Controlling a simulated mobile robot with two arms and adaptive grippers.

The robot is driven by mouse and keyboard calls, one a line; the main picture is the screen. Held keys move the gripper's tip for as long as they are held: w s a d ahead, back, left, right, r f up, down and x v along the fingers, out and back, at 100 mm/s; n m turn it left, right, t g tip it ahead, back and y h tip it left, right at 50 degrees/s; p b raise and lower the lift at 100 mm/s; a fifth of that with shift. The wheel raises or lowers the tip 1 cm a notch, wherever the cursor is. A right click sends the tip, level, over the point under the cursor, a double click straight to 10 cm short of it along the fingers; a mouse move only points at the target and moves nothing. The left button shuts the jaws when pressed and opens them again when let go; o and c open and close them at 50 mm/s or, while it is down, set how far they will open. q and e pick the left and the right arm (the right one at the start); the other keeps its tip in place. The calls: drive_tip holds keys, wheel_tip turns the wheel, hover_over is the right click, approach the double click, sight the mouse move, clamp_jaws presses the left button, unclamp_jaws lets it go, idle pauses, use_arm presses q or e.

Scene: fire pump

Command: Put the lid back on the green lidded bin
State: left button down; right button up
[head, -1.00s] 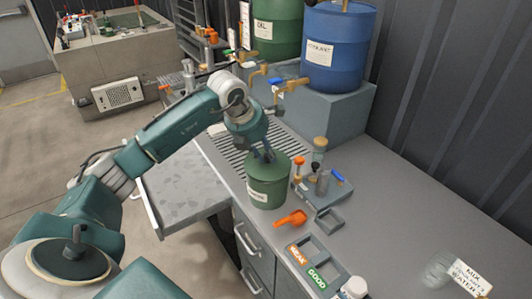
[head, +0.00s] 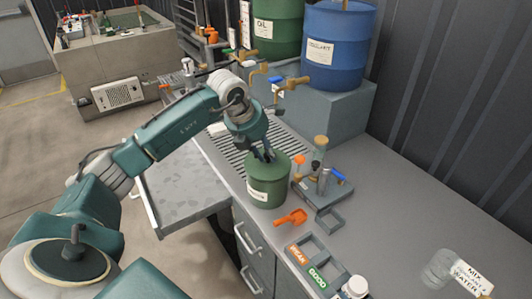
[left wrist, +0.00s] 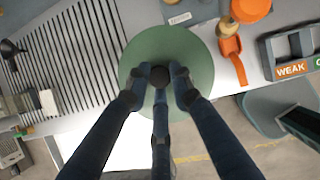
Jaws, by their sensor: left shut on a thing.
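The green bin (head: 266,190), with a pale label on its front, stands upright on the grey counter. Its round green lid (head: 281,166) shows at the bin's top, level and lined up with the rim; I cannot tell if a small gap is left under it. My left gripper (head: 265,157) points down from above and is shut on the lid's knob. In the left wrist view the lid (left wrist: 195,52) fills the middle, with the fingers around its black knob (left wrist: 160,76). The lid hides the bin's inside. My right gripper is not in view.
An orange scoop (head: 291,217) lies just right of the bin. A small stand with bottles (head: 323,190) is close behind it. A slotted drain grate (head: 226,158) lies to the left. Oil (head: 278,30) and blue (head: 337,50) drums stand behind. The counter's right part is mostly clear.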

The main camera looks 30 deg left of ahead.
use_arm(q)
drive_tip(key=c, duration=0.9)
unclamp_jaws()
drive_tip(key=shift+c, duration=0.2)
drive_tip(key=shift+r, duration=0.15)
drive_tip(key=shift+r+p, duration=2.25)
drive_tip(key=shift+r, duration=1.15)
clamp_jaws()
drive_tip(key=shift+f, duration=0.25)
